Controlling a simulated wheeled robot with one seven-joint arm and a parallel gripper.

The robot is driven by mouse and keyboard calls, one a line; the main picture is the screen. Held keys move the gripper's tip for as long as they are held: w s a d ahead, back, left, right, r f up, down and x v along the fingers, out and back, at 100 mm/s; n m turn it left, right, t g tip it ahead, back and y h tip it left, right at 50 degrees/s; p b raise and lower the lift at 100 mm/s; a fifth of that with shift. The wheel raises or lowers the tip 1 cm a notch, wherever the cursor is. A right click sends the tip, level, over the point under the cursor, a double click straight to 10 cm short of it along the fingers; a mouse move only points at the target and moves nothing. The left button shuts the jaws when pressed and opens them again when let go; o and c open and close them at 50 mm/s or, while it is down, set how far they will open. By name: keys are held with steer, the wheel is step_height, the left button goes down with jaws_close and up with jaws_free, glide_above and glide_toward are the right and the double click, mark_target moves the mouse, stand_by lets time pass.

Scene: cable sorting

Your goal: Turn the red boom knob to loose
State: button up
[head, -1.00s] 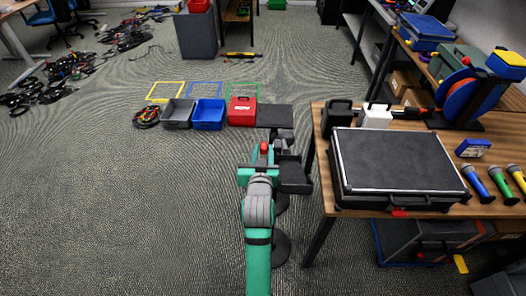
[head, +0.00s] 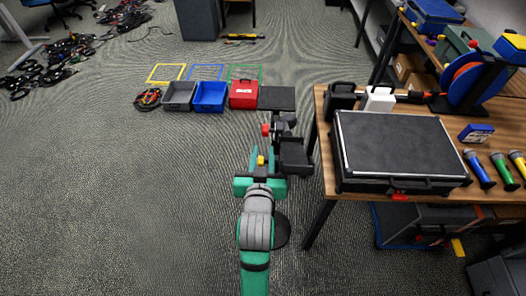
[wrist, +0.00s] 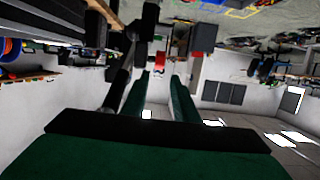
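The red boom knob (head: 265,130) sticks out to the left of a black clutch on the dark stand (head: 290,152). My gripper (head: 260,174) is at the end of my green arm, just nearer to me than the knob, with a gap between. In the wrist view my gripper (wrist: 163,80) is open, its two long green fingers apart and empty. The red knob (wrist: 160,62) shows small, past the fingertips and between their lines. A small yellow part (head: 261,161) shows by my gripper. The knob's turn position is too small to read.
A wooden table (head: 322,190) with a large black case (head: 400,150) stands close on the right. A red case (head: 243,95), a blue bin (head: 209,97) and a grey bin (head: 179,96) stand on the floor ahead.

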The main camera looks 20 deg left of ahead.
mark_target(265, 134)
steer(key=shift+f, duration=0.1)
steer(key=w+a+f+t, duration=0.1)
steer(key=w, duration=0.2)
steer(key=w+a+f+t, duration=0.1)
steer(key=w, duration=0.3)
steer(key=w+a+f+t, duration=0.1)
steer(key=w, duration=0.2)
steer(key=shift+w+f+y, duration=0.2)
steer(key=shift+w+y, duration=0.15)
steer(key=shift+y, duration=0.05)
stand_by(0.3)
jaws_close()
